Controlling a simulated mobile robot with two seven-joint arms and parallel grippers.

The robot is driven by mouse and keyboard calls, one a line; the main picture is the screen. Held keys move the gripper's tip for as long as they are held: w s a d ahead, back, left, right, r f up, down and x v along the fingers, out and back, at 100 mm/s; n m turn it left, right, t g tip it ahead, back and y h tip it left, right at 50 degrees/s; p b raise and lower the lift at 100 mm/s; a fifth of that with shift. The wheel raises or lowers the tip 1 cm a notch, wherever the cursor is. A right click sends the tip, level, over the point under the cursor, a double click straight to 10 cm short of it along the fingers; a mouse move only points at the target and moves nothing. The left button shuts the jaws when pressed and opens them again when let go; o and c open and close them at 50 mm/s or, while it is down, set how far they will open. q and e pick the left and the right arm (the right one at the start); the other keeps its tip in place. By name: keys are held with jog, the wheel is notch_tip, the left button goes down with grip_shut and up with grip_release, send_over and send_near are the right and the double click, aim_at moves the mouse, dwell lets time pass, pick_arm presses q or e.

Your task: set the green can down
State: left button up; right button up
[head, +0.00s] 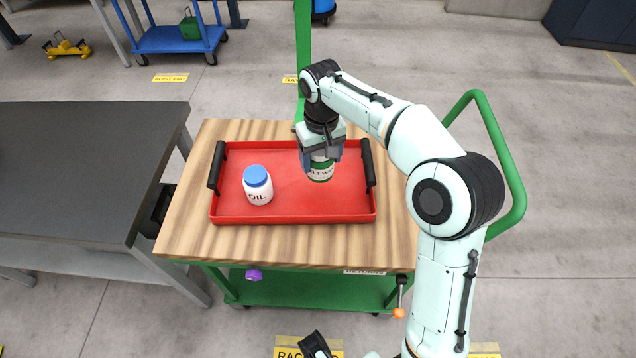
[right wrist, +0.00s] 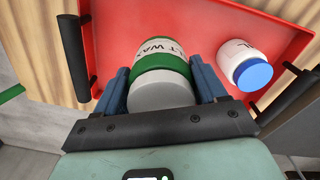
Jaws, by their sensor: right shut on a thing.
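The green can (head: 320,170) has a white label band and a grey top. It is upright in the right half of the red tray (head: 290,211), and I cannot tell whether its base touches the tray floor. My right gripper (head: 321,158) comes from above and is shut on the can. In the right wrist view the can (right wrist: 161,68) sits between the two blue fingers of my right gripper (right wrist: 165,88). The gripper hides part of the can's upper end in the head view.
A white OIL bottle with a blue cap (head: 257,186) stands in the tray's left half. The tray has black handles and lies on a wooden-topped green cart (head: 180,225). A dark table (head: 75,170) stands at left. The tray's middle is clear.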

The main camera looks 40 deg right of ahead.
notch_tip(320, 180, down, 9)
jog(key=shift+f+b, duration=0.1)
jog(key=shift+b, duration=0.7)
jog(key=o, duration=1.3)
jog(key=shift+f, duration=0.15)
notch_tip(320, 180, up, 11)
jog(key=shift+p, duration=1.25)
jog(key=shift+r, duration=0.7)
